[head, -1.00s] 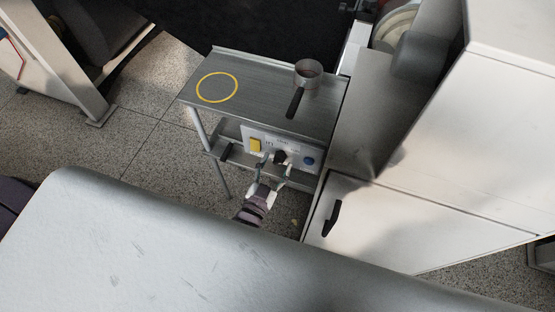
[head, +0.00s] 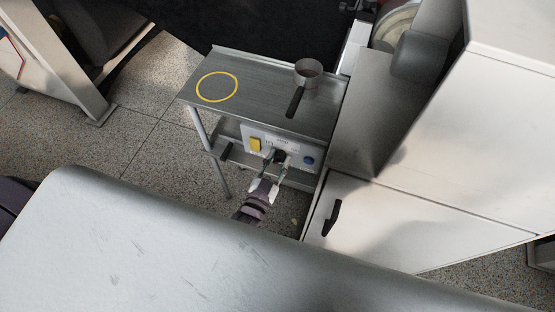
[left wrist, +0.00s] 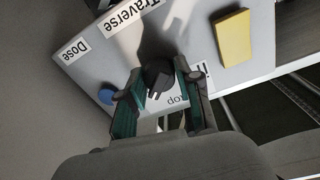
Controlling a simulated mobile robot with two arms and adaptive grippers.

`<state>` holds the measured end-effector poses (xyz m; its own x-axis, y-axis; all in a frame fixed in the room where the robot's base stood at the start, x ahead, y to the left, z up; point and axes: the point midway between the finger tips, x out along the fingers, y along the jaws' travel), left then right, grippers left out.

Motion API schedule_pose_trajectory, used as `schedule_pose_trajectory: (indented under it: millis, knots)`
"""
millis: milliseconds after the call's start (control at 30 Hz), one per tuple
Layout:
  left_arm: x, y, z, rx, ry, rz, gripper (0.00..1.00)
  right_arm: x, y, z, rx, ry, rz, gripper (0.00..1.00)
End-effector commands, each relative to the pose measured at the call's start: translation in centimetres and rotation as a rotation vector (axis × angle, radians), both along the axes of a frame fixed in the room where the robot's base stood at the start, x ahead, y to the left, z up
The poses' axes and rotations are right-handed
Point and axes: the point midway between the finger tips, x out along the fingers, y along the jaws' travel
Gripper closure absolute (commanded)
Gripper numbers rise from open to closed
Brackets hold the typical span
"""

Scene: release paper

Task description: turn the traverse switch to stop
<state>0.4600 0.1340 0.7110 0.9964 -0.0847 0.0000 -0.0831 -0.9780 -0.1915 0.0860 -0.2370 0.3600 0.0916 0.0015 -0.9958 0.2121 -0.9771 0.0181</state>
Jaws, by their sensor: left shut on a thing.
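The traverse switch is a black round knob (head: 281,154) on the pale control panel (head: 293,144) at the front of a small metal stand. It also shows in the left wrist view (left wrist: 157,77), below the label "Traverse". My left gripper (head: 277,159) reaches up to the panel and is shut on the knob, with one green-padded finger on each side. A label ending in "op" and one starting with "In" are partly hidden by the right finger in the left wrist view. My right gripper is not in view.
A yellow switch (head: 255,145) and a blue button (head: 308,160) flank the knob. A metal cup with a black handle (head: 308,72) and a yellow ring (head: 217,87) are on the stand's top. A white cabinet (head: 375,225) stands close on the right.

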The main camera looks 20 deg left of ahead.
Motion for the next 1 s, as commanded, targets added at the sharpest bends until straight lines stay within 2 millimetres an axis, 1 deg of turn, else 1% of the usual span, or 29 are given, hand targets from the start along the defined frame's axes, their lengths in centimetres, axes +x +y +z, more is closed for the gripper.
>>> schedule_pose_trajectory:
  millis: [167,367,800,1000]
  knots:
    - [-0.01,-0.01,0.0,-0.045,0.001,-0.001,1.0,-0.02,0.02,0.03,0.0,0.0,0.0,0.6]
    - [-0.01,-0.03,-0.02,-0.165,0.005,-0.002,1.0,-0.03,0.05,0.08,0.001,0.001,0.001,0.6]
    - [-0.02,0.0,-0.15,-0.551,0.02,-0.001,1.0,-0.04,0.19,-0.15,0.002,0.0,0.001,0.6]
    - [-0.01,-0.01,-0.17,-0.697,0.025,-0.001,1.0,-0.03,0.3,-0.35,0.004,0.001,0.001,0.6]
